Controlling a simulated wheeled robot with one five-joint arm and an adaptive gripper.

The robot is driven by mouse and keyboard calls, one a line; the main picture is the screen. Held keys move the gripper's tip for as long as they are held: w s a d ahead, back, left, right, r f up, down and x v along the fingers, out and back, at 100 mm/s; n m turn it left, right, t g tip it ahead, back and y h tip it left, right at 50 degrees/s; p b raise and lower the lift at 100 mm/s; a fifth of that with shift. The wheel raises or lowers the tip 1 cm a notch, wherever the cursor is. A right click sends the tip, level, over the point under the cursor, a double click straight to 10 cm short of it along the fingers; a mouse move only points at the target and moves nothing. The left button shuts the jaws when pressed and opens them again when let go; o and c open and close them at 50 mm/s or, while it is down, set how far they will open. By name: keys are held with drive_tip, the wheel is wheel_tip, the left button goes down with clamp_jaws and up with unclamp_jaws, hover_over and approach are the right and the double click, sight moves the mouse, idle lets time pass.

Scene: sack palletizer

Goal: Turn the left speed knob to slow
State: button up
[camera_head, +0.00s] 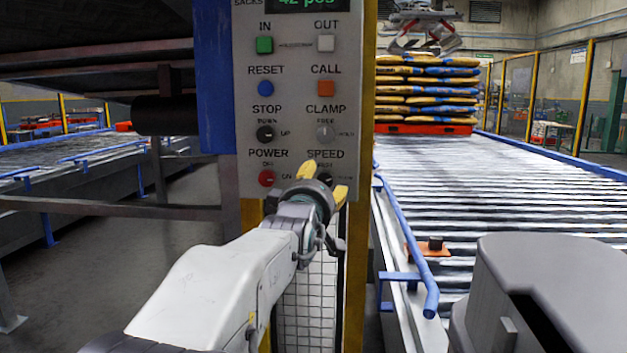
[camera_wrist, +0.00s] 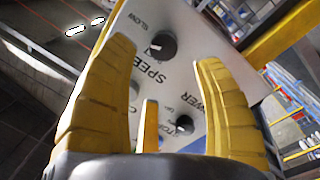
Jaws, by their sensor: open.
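A black knob (camera_head: 325,178) sits under the SPEED label at the lower right of the grey control panel (camera_head: 291,130). In the head view my gripper (camera_head: 323,184) is in front of the panel and partly covers it. In the wrist view the speed knob (camera_wrist: 165,44) is fully visible beyond and between my gripper's (camera_wrist: 164,54) yellow fingertips. The fingers are open, with nothing held. Its white mark is on its left side in that view, and the word SLOW is printed up and left of it. I see only one SPEED label.
The red POWER knob (camera_head: 267,178) is just left of the speed knob. A CLAMP knob (camera_head: 325,132) is above, beside a black STOP knob (camera_head: 265,133). A yellow post (camera_head: 359,250) and blue rail (camera_head: 408,235) stand to the right, by the roller conveyor (camera_head: 480,185).

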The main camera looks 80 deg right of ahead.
sight(325, 182)
drive_tip(key=shift+s+d+f+n, duration=0.15)
drive_tip(key=shift+d+n, duration=0.6)
drive_tip(key=shift+d, duration=1.05)
drive_tip(key=shift+d+f+n, duration=0.15)
drive_tip(key=shift+d+n, duration=0.6)
drive_tip(key=shift+d, duration=1.05)
drive_tip(key=shift+o, duration=0.2)
drive_tip(key=c, duration=1.2)
drive_tip(key=shift+c, duration=0.2)
